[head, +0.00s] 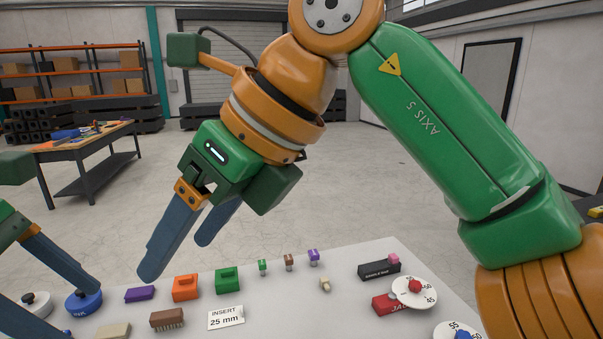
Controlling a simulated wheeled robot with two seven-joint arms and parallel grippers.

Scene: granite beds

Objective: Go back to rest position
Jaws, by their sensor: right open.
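My right arm comes in from the right and fills much of the upper right.
On the table are a purple block (139,294), an orange block (186,288), a green block (227,281), a brown brush-like piece (167,319), an "INSERT 25 mm" card (226,317), small stamps and white dials (414,291). A workbench (85,145) and shelves stand behind; the floor between is clear.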

